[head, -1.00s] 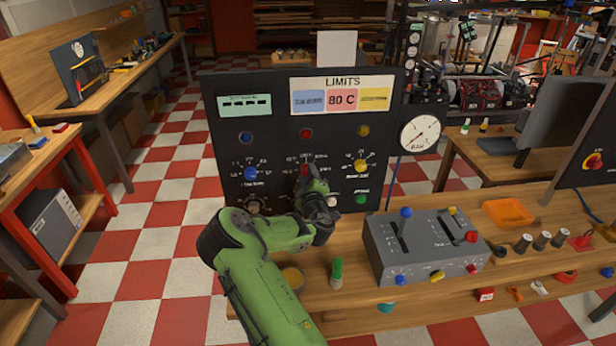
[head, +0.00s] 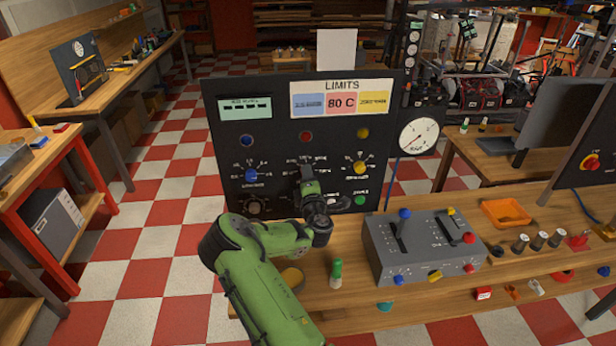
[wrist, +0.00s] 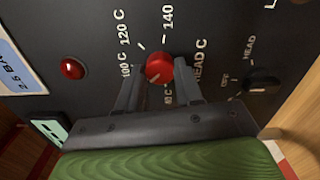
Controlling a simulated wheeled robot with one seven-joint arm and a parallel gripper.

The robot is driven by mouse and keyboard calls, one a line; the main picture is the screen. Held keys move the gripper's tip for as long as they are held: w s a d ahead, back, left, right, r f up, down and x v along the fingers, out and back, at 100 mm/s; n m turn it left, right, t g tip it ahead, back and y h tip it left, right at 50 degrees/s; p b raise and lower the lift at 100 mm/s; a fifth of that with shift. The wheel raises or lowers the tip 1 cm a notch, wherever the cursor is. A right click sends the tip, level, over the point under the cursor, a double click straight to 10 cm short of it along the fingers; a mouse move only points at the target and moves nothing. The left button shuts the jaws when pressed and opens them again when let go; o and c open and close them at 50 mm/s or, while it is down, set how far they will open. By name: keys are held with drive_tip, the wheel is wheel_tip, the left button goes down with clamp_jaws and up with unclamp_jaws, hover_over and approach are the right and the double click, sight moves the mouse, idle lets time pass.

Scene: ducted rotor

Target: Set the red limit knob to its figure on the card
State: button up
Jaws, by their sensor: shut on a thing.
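The red limit knob (wrist: 159,66) is on the dark panel, between the two fingers of my gripper (wrist: 158,74) in the wrist view. My gripper is shut on it. Printed marks 100 C, 120 C and 140 stand around the knob, and a lower mark is partly covered by the fingers. A light line shows on the knob's lower left, but its exact reading is unclear. In the head view my gripper (head: 307,176) hides the knob. The LIMITS card (head: 342,98) on the panel shows 80 C in its red field.
A blue knob (head: 251,175) and a yellow knob (head: 360,168) flank the gripper on the panel. A black knob (wrist: 262,83) is at right in the wrist view. A grey lever box (head: 424,246) and a green-capped bottle (head: 336,273) stand on the bench.

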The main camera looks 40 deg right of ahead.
drive_tip(key=shift+n, duration=0.7)
drive_tip(key=shift+f, duration=0.1)
drive_tip(key=o, duration=1)
drive_tip(key=shift+o, duration=0.2)
drive_tip(key=shift+s+a, duration=0.1)
drive_tip(key=b+v, duration=1.1)
drive_tip(key=v, duration=0.4)
drive_tip(key=shift+s+a, duration=0.15)
drive_tip(key=shift+a, duration=0.1)
